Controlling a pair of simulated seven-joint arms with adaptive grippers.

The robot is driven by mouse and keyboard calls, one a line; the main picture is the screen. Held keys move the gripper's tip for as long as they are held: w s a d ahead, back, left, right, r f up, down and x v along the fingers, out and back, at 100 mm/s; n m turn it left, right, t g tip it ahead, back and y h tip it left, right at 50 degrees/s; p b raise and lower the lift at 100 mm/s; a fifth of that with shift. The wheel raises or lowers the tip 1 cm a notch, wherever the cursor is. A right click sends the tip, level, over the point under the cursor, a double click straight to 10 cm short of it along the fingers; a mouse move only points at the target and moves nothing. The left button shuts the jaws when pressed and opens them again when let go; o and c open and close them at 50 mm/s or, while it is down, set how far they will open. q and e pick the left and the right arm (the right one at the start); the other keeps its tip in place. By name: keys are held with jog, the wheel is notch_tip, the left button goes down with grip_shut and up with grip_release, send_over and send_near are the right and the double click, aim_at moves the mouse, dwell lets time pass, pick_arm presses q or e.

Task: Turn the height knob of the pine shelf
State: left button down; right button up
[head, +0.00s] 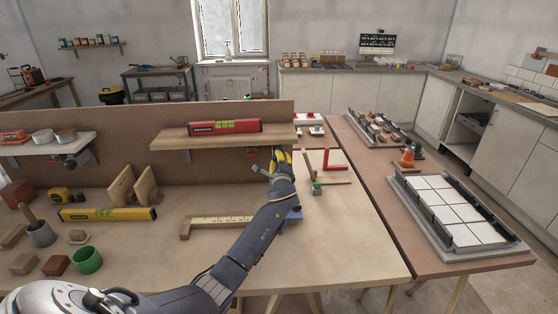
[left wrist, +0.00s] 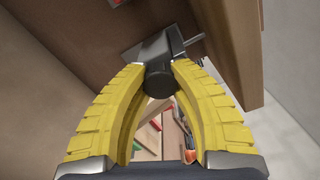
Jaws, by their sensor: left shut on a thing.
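The pine shelf (head: 172,143) is fixed to the brown back panel, with a red spirit level (head: 225,127) lying on it. Its edge also shows at the upper right of the left wrist view (left wrist: 230,45). The black height knob (left wrist: 158,84) sits under the shelf on a grey bracket (left wrist: 150,46). My left gripper (head: 281,157) is below the shelf's right end, its yellow fingers shut on the knob from both sides; the left wrist view shows the fingertips (left wrist: 159,68) around it. In the head view the fingers and arm hide the knob. My right gripper is out of view.
A white shelf (head: 45,146) with tape rolls hangs at the left. On the bench are a wooden square (head: 220,220), a yellow level (head: 105,214), a green cup (head: 88,260) and a hammer (head: 318,186). A tray of white tiles (head: 450,212) stands at the right. The bench's front right is clear.

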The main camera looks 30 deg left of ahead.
pick_arm(q)
jog(key=m, duration=0.4)
jog(key=shift+a, duration=0.2)
jog(key=shift+r+m, duration=0.1)
jog(key=shift+m, duration=1.4)
jog(key=shift+r, duration=0.1)
jog(key=c, duration=1.3)
grip_release()
jog(key=o, duration=0.3)
jog(key=shift+d, duration=0.1)
jog(key=shift+o, duration=0.2)
jog(key=shift+d, duration=0.1)
jog(key=shift+s+d, duration=0.15)
jog(key=shift+s, duration=0.05)
jog(key=v, duration=1.1)
jog(key=shift+s, duration=0.2)
